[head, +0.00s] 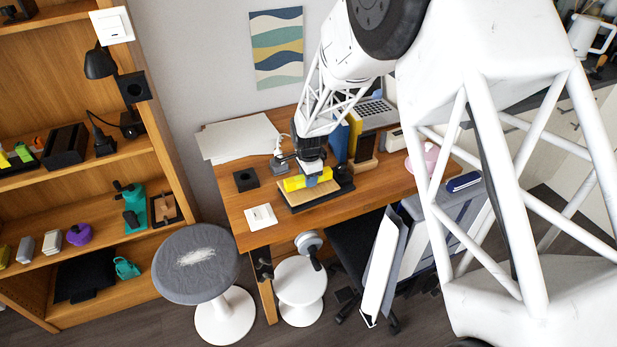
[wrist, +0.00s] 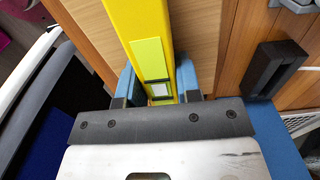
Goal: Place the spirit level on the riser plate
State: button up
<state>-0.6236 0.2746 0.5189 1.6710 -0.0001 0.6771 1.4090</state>
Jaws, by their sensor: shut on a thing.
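The yellow spirit level (head: 294,184) is held crosswise in my gripper (head: 313,179) in the head view. In the wrist view the level (wrist: 146,30) runs between the blue fingers of my gripper (wrist: 160,88), which are shut on its sides. Below the level in the head view is a low plate with a wooden top and dark edges (head: 316,196), likely the riser plate, on the desk. The level overlaps its back part in the picture. I cannot tell whether the level touches it. My fingers hide part of the level.
Books (head: 339,141) and a laptop (head: 374,111) stand behind. A grey stool (head: 196,263) is in front at left.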

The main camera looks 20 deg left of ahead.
jog(key=shift+f, duration=0.15)
jog(key=o, duration=1.3)
jog(key=shift+o, duration=0.2)
jog(key=shift+r, duration=4.9)
jog(key=shift+r, duration=0.15)
notch_tip(320, 180, up, 8)
jog(key=shift+f, duration=0.2)
